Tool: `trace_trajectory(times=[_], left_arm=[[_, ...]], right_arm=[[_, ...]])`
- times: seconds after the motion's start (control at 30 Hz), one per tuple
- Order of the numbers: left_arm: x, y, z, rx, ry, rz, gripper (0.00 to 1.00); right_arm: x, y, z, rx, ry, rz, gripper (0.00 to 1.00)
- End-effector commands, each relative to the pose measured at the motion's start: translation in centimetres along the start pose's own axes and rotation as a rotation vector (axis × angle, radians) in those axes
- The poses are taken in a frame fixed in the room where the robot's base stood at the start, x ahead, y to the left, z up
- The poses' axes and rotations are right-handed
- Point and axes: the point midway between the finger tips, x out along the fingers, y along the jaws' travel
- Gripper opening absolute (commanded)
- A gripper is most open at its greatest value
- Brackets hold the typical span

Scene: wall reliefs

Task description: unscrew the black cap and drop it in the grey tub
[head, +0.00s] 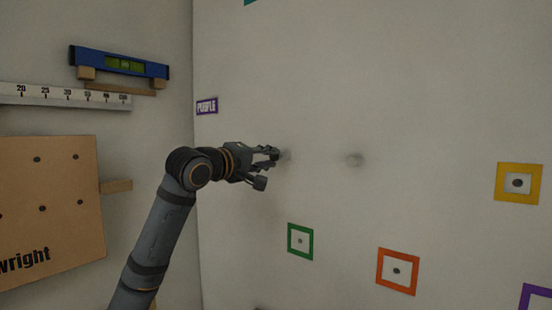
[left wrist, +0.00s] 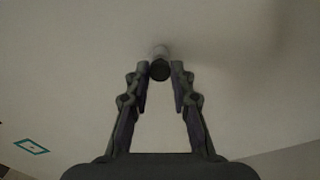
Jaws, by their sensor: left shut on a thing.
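My left gripper (head: 271,163) reaches in from the left, up against the pale wall (head: 330,90). In the left wrist view its two fingertips close on either side of the black cap (left wrist: 160,71), whose dark round end faces the camera. A paler cylindrical stub (left wrist: 160,51) shows just behind the cap, towards the wall. In the head view the cap is hidden by the fingers or too small to make out. The grey tub is in neither view. My right gripper is not in view.
A blue spirit level (head: 120,63), a ruler (head: 60,97) and a brown board (head: 50,210) are on the left wall.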

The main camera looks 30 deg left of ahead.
Motion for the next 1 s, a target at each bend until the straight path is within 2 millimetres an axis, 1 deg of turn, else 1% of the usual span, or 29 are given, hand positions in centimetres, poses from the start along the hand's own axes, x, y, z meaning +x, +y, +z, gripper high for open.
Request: trace_trajectory(times=[1.0], left_arm=[[-3.5,-0.1,0.0,0.001,0.001,0.001,0.00]], right_arm=[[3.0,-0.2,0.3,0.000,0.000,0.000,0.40]])
